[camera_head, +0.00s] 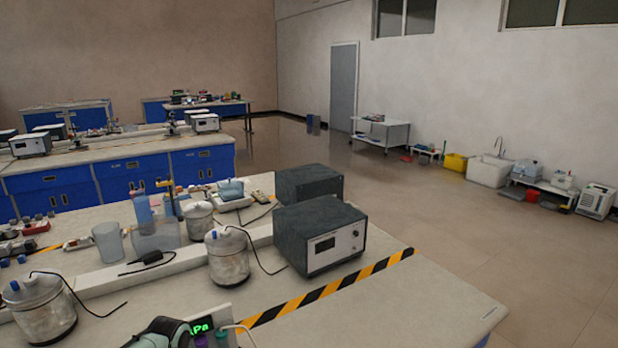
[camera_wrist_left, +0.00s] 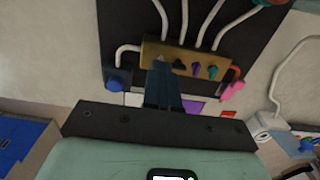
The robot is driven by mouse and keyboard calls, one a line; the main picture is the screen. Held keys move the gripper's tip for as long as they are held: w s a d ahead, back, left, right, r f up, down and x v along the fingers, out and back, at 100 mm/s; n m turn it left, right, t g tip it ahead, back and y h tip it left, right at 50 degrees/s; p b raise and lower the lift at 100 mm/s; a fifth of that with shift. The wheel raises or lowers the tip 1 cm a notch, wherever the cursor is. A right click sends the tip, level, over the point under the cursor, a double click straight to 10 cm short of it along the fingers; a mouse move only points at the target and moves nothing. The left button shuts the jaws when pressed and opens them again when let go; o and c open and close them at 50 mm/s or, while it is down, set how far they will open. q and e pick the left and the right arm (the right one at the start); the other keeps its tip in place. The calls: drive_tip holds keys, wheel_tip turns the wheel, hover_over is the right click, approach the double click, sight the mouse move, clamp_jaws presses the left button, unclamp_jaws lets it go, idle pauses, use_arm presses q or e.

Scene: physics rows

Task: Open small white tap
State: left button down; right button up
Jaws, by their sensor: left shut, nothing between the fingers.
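In the left wrist view a brass-coloured block (camera_wrist_left: 205,62) is on a dark panel (camera_wrist_left: 125,22), with white tubes (camera_wrist_left: 160,18) running from it. Small taps sit along the block: a black one (camera_wrist_left: 179,66), a purple one (camera_wrist_left: 196,69) and a teal one (camera_wrist_left: 212,71). I cannot clearly make out a white tap; the fingertips cover the left part of the block. My left gripper (camera_wrist_left: 164,66) is shut and empty, its tips at or just in front of the block; contact cannot be told. My right gripper is not in view.
A pink piece (camera_wrist_left: 233,90) and a blue knob (camera_wrist_left: 117,79) flank the block. Bench top (camera_head: 430,300) is clear at right.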

use_arm(q)
drive_tip(key=n+p, duration=0.1)
drive_tip(key=n, duration=0.2)
drive_tip(key=shift+r+n, duration=0.1)
drive_tip(key=shift+n, duration=0.3)
drive_tip(key=n, duration=0.3)
drive_tip(key=shift+p, duration=0.3)
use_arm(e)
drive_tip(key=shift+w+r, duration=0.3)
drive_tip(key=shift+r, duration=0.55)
use_arm(q)
drive_tip(key=n, duration=0.3)
drive_tip(key=shift+p, duration=0.3)
drive_tip(key=n, duration=0.4)
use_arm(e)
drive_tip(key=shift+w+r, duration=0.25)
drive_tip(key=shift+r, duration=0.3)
use_arm(q)
drive_tip(key=shift+n+p, duration=0.3)
drive_tip(key=shift+n, duration=0.7)
drive_tip(key=n, duration=0.5)
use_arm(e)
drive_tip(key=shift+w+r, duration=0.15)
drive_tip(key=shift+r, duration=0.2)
